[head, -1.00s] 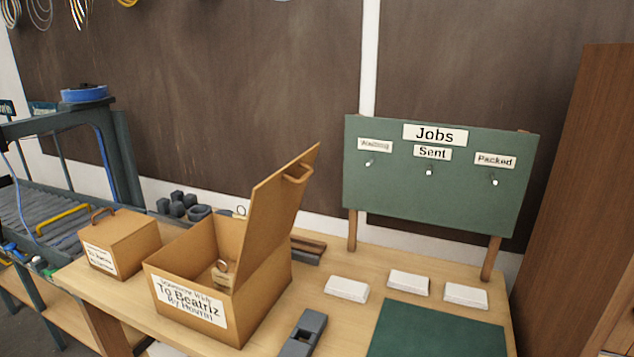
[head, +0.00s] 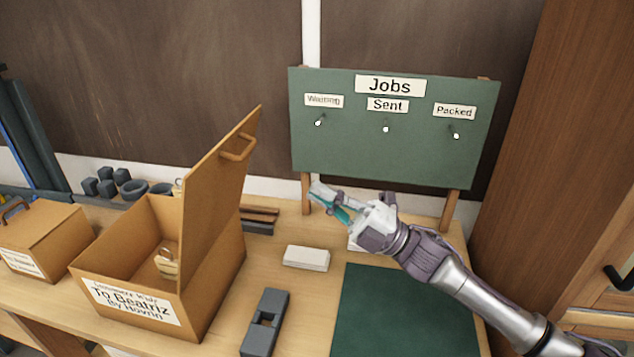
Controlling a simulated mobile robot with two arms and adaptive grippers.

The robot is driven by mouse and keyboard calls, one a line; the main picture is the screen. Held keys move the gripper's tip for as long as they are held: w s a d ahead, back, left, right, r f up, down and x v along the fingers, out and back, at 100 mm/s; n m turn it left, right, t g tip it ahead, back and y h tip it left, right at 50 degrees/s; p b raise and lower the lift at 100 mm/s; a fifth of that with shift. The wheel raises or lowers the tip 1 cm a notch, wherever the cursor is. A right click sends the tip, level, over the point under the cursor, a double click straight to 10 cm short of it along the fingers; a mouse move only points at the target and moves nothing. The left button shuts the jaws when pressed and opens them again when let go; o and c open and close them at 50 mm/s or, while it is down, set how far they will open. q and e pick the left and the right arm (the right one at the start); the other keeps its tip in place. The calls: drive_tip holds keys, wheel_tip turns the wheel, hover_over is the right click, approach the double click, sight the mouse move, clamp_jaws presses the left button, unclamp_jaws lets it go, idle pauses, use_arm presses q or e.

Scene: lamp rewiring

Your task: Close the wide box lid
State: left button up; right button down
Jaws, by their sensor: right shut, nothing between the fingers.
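The wide box (head: 200,318) is an open brown box with a white label that reads "To Beatriz", at the lower left of the head view. Its lid (head: 218,180) stands up, leaning a little outward on the right side, with a handle (head: 238,147) near its top. A small light-coloured item (head: 167,262) shows inside the box. My right gripper (head: 328,200) is shut and empty, above the bench in front of the Jobs board, to the right of the lid and apart from it. My left gripper is not in view.
A smaller closed box (head: 45,240) stands left of the wide box. A dark grey block (head: 265,322), a white block (head: 306,258) and a green mat (head: 400,315) lie to the right. The Jobs board (head: 395,145) stands behind. Dark small parts (head: 105,185) sit at the back.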

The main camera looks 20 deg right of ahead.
sight(251, 150)
drive_tip(key=p+x, duration=0.5)
drive_tip(key=x, duration=0.5)
drive_tip(key=shift+w+a+r, duration=0.2)
drive_tip(key=shift+w+r, duration=0.05)
drive_tip(key=shift+r, duration=0.05)
drive_tip(key=shift+w+a, duration=0.1)
drive_tip(key=shift+a, duration=0.1)
